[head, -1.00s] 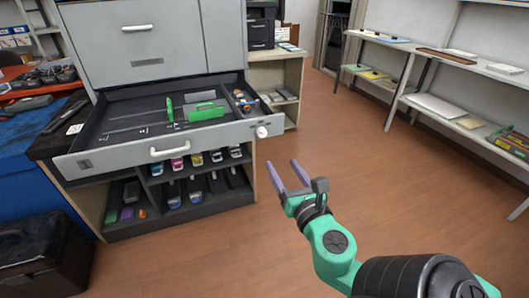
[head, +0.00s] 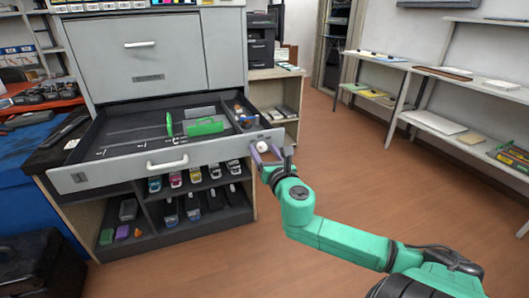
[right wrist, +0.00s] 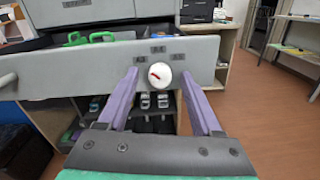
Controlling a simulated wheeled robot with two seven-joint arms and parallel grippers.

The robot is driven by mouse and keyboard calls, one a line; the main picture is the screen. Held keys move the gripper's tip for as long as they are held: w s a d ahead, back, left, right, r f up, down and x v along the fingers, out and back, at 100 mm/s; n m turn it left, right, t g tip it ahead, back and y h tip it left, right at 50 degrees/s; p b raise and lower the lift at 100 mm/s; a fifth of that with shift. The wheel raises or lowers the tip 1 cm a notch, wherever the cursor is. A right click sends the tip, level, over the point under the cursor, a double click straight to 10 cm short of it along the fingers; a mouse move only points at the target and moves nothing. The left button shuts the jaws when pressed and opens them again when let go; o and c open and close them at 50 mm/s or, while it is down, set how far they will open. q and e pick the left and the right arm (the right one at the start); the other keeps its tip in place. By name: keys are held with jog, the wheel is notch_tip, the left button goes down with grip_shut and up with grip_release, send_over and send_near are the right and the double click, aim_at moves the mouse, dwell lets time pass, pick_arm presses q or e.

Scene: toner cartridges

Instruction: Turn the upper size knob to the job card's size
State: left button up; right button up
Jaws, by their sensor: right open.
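A round white knob (head: 262,146) with a red mark sits at the right end of the open drawer's grey front (head: 110,174). In the right wrist view the knob (right wrist: 161,80) has its red mark toward the upper left, and small dark labels (right wrist: 158,49) surround it above and to the sides; their lettering is too small to read surely. My right gripper (head: 266,153) is open, with its purple fingers pointing at the knob, one on each side; contact cannot be told. I cannot identify the job card. My left gripper is out of view.
The drawer holds a green part (head: 205,127) and other small items. Below it, an open shelf (head: 190,222) holds several toner cartridges. A drawer handle (head: 167,163) sticks out left of the knob. The wooden floor (head: 330,190) to the right is clear.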

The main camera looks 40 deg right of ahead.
grip_shut()
